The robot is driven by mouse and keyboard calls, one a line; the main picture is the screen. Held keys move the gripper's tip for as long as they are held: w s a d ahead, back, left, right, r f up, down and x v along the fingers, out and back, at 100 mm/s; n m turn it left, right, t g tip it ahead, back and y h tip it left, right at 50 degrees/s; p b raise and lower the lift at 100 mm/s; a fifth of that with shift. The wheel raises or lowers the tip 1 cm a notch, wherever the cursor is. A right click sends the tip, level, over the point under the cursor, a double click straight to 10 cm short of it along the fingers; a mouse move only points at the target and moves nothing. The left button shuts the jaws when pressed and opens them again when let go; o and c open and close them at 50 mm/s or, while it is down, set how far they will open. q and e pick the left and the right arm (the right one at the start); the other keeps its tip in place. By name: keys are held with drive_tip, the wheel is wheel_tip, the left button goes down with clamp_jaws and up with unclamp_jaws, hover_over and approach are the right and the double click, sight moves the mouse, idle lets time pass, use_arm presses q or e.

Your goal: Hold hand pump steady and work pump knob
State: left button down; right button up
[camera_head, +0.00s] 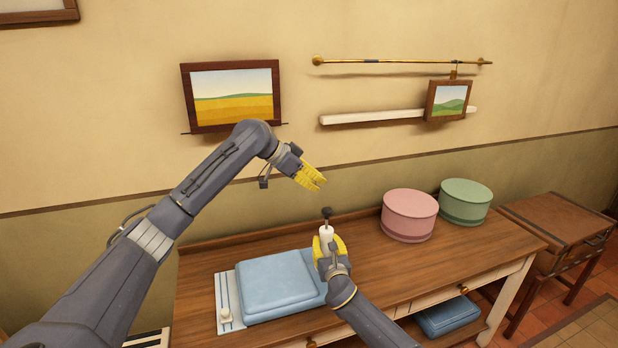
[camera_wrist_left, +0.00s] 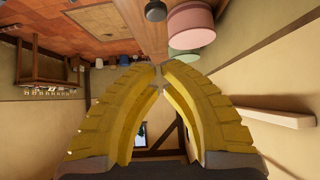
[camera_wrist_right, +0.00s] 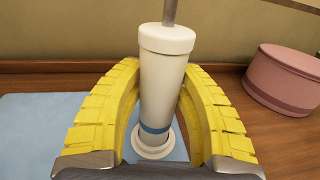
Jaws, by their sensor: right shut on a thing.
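My right gripper (camera_head: 330,250) is shut around the pump's body. In the right wrist view the white cylinder (camera_wrist_right: 162,85) with a blue band sits between the yellow fingers, its base flange low behind them; the knob is out of frame above the rod. My left gripper (camera_head: 318,183) is above and slightly left of the knob, touching nothing. In the left wrist view its fingertips (camera_wrist_left: 161,72) nearly meet, with nothing between them; the dark knob (camera_wrist_left: 155,10) shows at the top.
A folded blue cloth (camera_head: 277,284) lies left of the pump beside a pale board with a slider (camera_head: 225,312). A pink round box (camera_head: 409,214) and a green one (camera_head: 466,201) stand to the right. Pictures and a brass rail (camera_head: 400,61) hang on the wall behind.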

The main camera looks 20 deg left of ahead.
sight(327, 213)
use_arm(q)
drive_tip(key=x, duration=0.4)
drive_tip(key=shift+w+d+f, duration=0.2)
wheel_tip(327, 213, down, 2)
drive_tip(key=shift+f, duration=0.95)
drive_tip(key=shift+f, duration=0.1)
wheel_tip(327, 213, down, 5)
drive_tip(key=shift+r, duration=0.2)
